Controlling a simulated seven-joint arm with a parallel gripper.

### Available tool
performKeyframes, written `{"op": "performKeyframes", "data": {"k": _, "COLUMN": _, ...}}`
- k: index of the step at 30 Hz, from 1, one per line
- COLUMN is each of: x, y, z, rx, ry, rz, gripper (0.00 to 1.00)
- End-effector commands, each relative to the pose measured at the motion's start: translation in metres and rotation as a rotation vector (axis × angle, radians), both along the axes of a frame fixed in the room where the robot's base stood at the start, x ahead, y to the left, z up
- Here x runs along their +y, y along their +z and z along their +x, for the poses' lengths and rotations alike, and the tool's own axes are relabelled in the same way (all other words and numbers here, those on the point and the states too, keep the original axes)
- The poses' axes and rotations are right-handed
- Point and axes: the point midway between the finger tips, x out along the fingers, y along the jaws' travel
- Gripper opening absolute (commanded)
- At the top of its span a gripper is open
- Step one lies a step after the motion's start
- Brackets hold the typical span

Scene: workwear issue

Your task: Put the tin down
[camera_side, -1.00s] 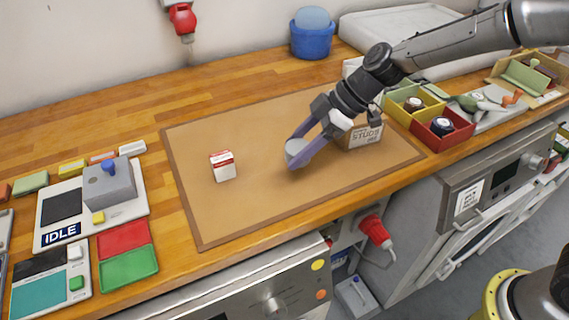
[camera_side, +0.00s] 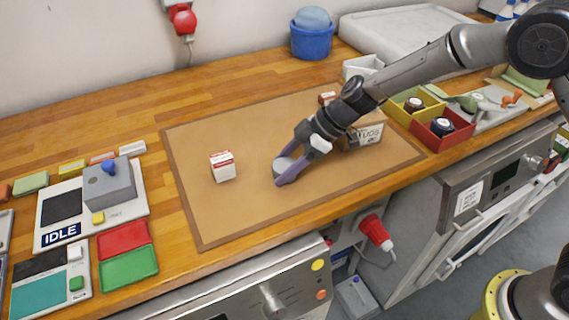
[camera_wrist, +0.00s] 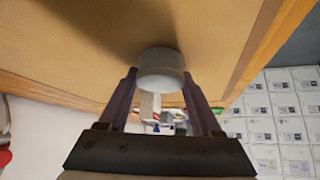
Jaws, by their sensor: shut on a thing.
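The tin (camera_side: 284,168) is a small grey round can, low over or on the brown mat (camera_side: 240,218); I cannot tell whether its base touches. My gripper (camera_side: 286,172) is shut on it, with one purple finger on each side. In the wrist view the tin (camera_wrist: 161,68) sits between the two fingertips of my gripper (camera_wrist: 160,85), with a dark shadow on the mat behind it. In the side view the near finger hides part of the tin.
A white and red carton (camera_side: 223,167) stands on the mat to the left. A cardboard box marked STUDS (camera_side: 367,135) stands at the mat's right, near my wrist. Yellow (camera_side: 414,104) and red (camera_side: 443,130) bins lie further right. The mat's front middle is clear.

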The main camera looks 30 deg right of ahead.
Motion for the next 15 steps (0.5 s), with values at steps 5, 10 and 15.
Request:
{"op": "performKeyframes", "data": {"k": 5, "x": 0.0000, "y": -0.0015, "z": 0.0001, "rx": 0.000, "ry": 0.000, "rz": 0.000, "gripper": 0.85}}
{"op": "performKeyframes", "data": {"k": 10, "x": -0.0001, "y": -0.0014, "z": 0.0001, "rx": 0.000, "ry": 0.000, "rz": 0.000, "gripper": 0.95}}
{"op": "performKeyframes", "data": {"k": 15, "x": 0.0000, "y": -0.0010, "z": 0.0001, "rx": 0.000, "ry": 0.000, "rz": 0.000, "gripper": 0.95}}
